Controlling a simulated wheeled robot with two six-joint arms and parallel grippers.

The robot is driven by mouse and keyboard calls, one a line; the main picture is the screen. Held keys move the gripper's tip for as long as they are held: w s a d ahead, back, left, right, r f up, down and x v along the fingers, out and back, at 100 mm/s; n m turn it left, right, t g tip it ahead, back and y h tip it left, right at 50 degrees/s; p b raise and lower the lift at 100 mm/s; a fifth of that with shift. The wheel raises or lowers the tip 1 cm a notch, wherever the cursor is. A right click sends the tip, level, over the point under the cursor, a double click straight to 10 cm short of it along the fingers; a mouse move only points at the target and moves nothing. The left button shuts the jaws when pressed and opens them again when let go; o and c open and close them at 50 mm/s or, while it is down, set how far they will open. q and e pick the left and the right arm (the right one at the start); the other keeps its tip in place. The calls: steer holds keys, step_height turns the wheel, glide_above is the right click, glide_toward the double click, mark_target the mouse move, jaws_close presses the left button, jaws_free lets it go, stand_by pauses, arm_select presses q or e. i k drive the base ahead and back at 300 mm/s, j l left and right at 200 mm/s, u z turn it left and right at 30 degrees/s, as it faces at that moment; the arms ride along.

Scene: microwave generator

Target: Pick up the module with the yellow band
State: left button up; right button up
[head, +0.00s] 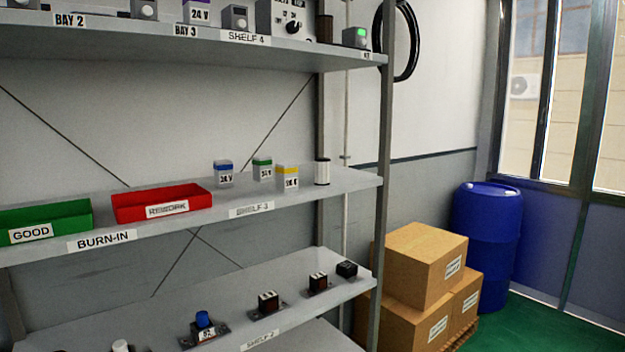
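The module with the yellow band (287,179) stands upright on the middle shelf (334,189), near its front edge and right of the red bin. It is a small pale block with a yellow top band and a label on its front. A module with a green band (263,170) stands just behind it to the left. A module with a blue band (223,174) stands further left. Neither of my grippers shows in the head view.
A red bin (160,203) and a green bin (45,222) sit to the left. The upper shelf (190,43) overhangs. A rack post (384,150), cardboard boxes (420,265) and a blue drum (487,245) are at right.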

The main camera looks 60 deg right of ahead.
mark_target(286, 173)
steer(key=z, duration=1.95)
steer(key=i+j+u, duration=0.1)
steer(key=i+j, duration=0.2)
steer(key=i, duration=0.2)
